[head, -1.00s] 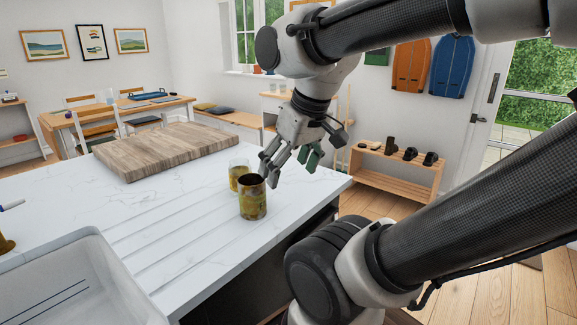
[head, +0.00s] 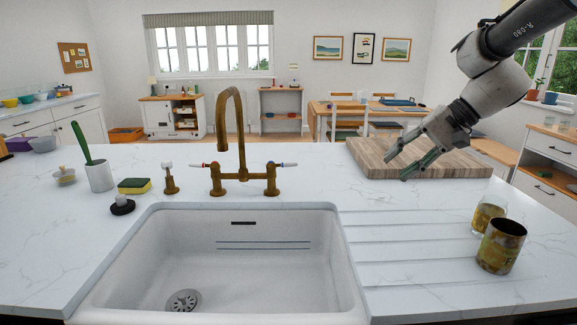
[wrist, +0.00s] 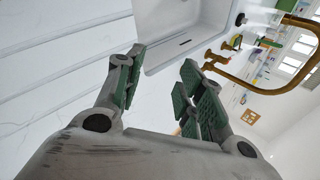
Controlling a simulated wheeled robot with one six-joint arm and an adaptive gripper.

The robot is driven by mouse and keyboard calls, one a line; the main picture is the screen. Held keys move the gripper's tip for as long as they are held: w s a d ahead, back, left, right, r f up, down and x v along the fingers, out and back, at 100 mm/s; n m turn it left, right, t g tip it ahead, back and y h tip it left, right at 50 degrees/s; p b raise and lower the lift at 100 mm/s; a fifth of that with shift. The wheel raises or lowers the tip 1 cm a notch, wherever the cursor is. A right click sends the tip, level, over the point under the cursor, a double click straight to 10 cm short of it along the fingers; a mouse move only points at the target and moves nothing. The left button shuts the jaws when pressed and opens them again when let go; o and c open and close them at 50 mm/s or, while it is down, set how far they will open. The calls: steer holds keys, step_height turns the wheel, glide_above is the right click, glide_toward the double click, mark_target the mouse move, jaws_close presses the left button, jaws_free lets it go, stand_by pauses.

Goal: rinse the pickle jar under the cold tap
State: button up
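A clear glass jar (head: 488,214) with a yellowish label or contents stands on the ribbed drainer at the right. Just in front of it stands a dark-mouthed, mottled yellow-brown container (head: 501,246). I cannot tell for sure which is the pickle jar; both are upright. The brass tap (head: 230,130) arches over the white sink (head: 270,235). Its right lever (head: 286,164) has a blue mark, its left lever (head: 206,165) a red one. My gripper (head: 399,167) is open and empty, above the counter by the wooden board. It also shows open in the wrist view (wrist: 163,82).
The wooden board (head: 430,165) lies behind the drainer. Left of the tap are a sponge (head: 134,186), a white cup (head: 100,176) with a green-handled brush, a black stopper (head: 122,205) and a small brass dispenser (head: 169,180). The sink is empty.

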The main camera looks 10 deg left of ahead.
steer(key=w+a+f+m+y, duration=0.2)
steer(key=w+a+f+y, duration=0.25)
steer(key=w+a, duration=0.8)
steer(key=m+y, duration=0.2)
steer(key=y, duration=0.1)
glide_toward(296, 163)
steer(key=shift+h, duration=0.25)
steer(key=x, duration=0.4)
steer(key=shift+a+r, duration=0.1)
steer(key=shift+a, duration=0.15)
steer(key=x, duration=0.7)
steer(key=shift+a, duration=0.65)
jaws_close()
